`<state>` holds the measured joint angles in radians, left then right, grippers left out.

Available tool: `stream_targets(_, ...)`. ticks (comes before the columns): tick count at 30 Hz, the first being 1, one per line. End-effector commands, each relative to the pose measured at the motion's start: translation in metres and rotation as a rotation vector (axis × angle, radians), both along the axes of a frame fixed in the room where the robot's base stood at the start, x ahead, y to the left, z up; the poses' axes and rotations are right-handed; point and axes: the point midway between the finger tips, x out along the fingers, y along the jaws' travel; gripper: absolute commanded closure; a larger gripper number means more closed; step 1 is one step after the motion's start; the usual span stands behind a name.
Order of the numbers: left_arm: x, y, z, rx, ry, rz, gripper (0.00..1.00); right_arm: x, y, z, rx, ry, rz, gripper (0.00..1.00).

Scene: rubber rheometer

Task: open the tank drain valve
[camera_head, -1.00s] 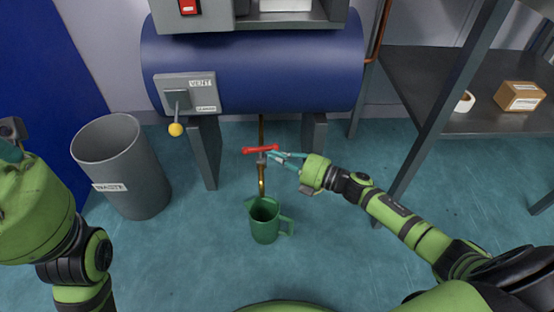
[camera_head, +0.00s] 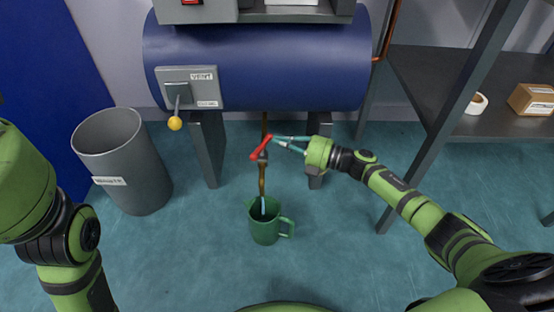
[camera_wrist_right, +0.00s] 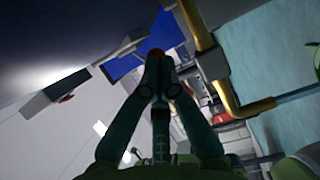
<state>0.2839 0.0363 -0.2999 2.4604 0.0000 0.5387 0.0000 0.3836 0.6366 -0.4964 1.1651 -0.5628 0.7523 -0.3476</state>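The drain valve's red handle (camera_head: 261,147) sits on a brass pipe (camera_head: 262,180) beneath the blue tank (camera_head: 270,70). The handle lies diagonally, its far end up and to the right. My right gripper (camera_head: 275,139) has its fingertips together at that far end, touching it or nearly so. In the right wrist view, the fingertips (camera_wrist_right: 157,62) meet just in front of the red handle end (camera_wrist_right: 156,52). A pale stream (camera_head: 263,205) runs from the spout into the green jug (camera_head: 264,228) below. My left gripper is out of view; only its arm shows.
A grey waste bin (camera_head: 124,170) stands at the left. A vent panel (camera_head: 190,88) with a yellow-knobbed lever (camera_head: 175,123) is on the tank. Tank legs (camera_head: 208,150) flank the valve. A shelf (camera_head: 440,90) holds a box (camera_head: 532,100) at the right. The floor around the jug is clear.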

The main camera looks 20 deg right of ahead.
Motion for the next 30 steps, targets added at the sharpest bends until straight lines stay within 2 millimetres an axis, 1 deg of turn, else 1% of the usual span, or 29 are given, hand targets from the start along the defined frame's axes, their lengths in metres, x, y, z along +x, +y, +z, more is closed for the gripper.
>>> stream_targets(8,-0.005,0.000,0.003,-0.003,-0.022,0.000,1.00,0.011,0.001,0.000,0.001,-0.001,0.000,1.00)
stream_targets(12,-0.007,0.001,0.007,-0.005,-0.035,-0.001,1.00,0.011,0.002,0.000,0.001,0.000,0.000,1.00)
stream_targets(17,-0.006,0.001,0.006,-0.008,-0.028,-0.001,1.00,0.009,-0.001,0.000,0.000,0.000,-0.001,1.00)
stream_targets(20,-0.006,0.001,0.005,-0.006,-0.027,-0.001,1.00,0.002,-0.009,-0.001,-0.001,0.002,-0.001,1.00)
stream_targets(24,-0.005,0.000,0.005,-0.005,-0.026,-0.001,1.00,-0.015,-0.028,-0.001,-0.002,0.003,-0.002,1.00)
stream_targets(30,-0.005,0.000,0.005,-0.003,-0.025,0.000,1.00,-0.033,-0.048,-0.001,-0.001,0.002,-0.001,1.00)
